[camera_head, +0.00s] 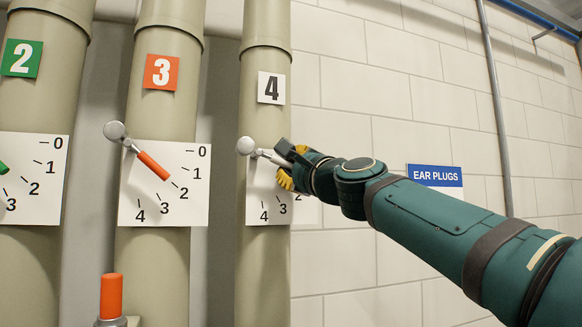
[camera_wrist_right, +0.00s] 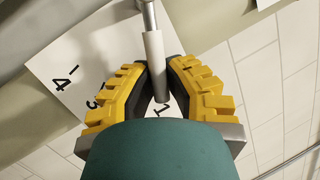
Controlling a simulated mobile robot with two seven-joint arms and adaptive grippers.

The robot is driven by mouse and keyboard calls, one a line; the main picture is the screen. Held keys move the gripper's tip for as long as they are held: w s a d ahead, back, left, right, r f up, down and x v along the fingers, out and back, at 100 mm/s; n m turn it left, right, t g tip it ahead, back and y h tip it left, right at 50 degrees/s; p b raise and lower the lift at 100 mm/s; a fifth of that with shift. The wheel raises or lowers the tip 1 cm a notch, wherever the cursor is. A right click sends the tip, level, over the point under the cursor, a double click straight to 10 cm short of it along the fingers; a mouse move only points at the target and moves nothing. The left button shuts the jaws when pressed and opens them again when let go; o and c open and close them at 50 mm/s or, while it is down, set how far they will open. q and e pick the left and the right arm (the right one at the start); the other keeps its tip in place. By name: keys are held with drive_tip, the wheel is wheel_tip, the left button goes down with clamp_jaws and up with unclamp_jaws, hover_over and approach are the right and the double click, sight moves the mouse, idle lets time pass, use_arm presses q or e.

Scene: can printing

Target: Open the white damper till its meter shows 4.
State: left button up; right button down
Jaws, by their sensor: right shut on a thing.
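The white damper has a metal pivot knob (camera_head: 246,146) on the pipe marked with a white "4" sign (camera_head: 271,88). Its lever slopes right and slightly down across the white meter plate (camera_head: 256,190). My right gripper (camera_head: 285,166) is shut on the white handle, which the fingers mostly hide there. In the right wrist view the white handle (camera_wrist_right: 154,52) runs down between the yellow fingers of the gripper (camera_wrist_right: 156,80). The handle lies close to the 1 mark; the exact reading is partly hidden. The 3 and 4 marks show clear of the handle, lower on the plate.
An orange damper handle (camera_head: 153,166) stands near 2 on the neighbouring pipe marked 3. A green "2" sign (camera_head: 21,58) marks the far-left pipe. An orange-topped lever (camera_head: 111,297) rises at the bottom. A blue "EAR PLUGS" sign (camera_head: 434,175) hangs on the tiled wall behind my right arm.

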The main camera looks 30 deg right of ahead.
drive_tip(key=shift+f, duration=0.1)
drive_tip(key=shift+a+f+m+h+b, duration=0.2)
drive_tip(key=shift+f+m+h+b, duration=0.2)
drive_tip(key=shift+m, duration=0.5)
drive_tip(key=shift+a+f+m, duration=0.15)
drive_tip(key=shift+a+m, duration=0.05)
drive_tip(key=shift+m, duration=0.3)
drive_tip(key=m, duration=0.1)
drive_tip(key=m+h, duration=0.1)
drive_tip(key=shift+w+a+f+m+b, duration=0.15)
drive_tip(key=shift+f+m+b, duration=0.15)
drive_tip(key=shift+f, duration=0.1)
drive_tip(key=c, duration=1)
unclamp_jaws()
